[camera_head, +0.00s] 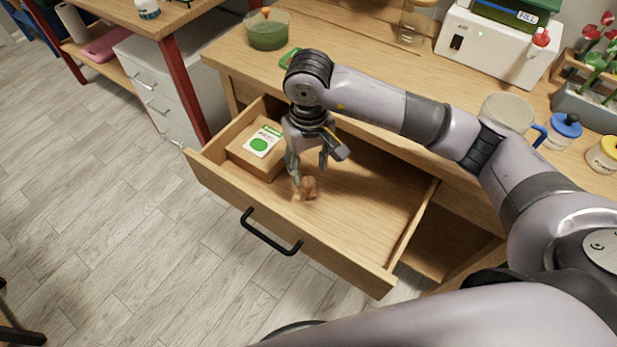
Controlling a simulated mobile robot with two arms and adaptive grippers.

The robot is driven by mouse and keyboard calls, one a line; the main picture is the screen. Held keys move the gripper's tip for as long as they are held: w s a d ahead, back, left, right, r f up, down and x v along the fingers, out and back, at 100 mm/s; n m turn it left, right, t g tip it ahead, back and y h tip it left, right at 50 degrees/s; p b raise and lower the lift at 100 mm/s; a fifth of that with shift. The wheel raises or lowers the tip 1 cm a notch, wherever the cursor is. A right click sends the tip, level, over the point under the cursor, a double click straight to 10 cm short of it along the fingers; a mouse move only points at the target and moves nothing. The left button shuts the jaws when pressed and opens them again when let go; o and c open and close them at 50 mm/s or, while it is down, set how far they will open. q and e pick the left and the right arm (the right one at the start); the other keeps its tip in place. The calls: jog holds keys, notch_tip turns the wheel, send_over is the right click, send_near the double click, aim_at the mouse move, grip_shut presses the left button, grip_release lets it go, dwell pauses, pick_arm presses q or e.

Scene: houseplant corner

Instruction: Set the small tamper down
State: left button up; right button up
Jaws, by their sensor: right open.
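The small tamper (307,188) is a little brown wooden piece, slightly blurred, inside the open drawer near its front wall. My right gripper (309,171) points down into the drawer (365,190), with its fingers spread just above and beside the tamper. The gripper is open. I cannot tell whether a finger still touches the tamper or whether it rests fully on the drawer floor. My left gripper is not in view.
A small box with a green-and-white packet (263,140) sits in the drawer's left part; the drawer's right part is clear. A black handle (270,232) is on the drawer front. The tabletop above holds a green cup (267,30), a white machine (495,45) and a mug (507,112).

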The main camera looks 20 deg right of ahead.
aim_at(309, 181)
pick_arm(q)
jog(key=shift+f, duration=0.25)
pick_arm(e)
notch_tip(309, 181, up, 5)
jog(key=shift+r, duration=0.1)
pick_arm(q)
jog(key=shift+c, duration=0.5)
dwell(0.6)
